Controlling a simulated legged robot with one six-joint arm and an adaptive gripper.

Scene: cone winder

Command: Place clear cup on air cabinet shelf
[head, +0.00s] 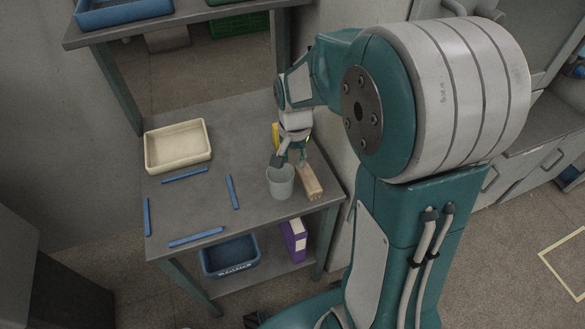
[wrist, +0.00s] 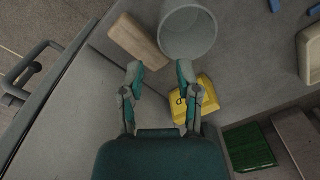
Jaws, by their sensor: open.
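The clear cup (head: 280,183) looks pale grey and translucent. It stands upright near the front edge of the grey worktable (head: 240,130). In the wrist view the cup (wrist: 188,36) shows its round open mouth, beyond my fingertips. My gripper (head: 291,152) is just behind the cup in the head view, above the table. In the wrist view my gripper (wrist: 160,72) has its two fingers apart with nothing between them. The cup is not between the fingers. I cannot tell which surface is the air cabinet shelf.
A wooden block (head: 309,181) lies right of the cup. A yellow object (wrist: 195,100) is close to my gripper. A cream tray (head: 150,158) and several blue strips (head: 232,192) are on the table's left. A blue bin (head: 230,268) and purple box (head: 293,240) sit below.

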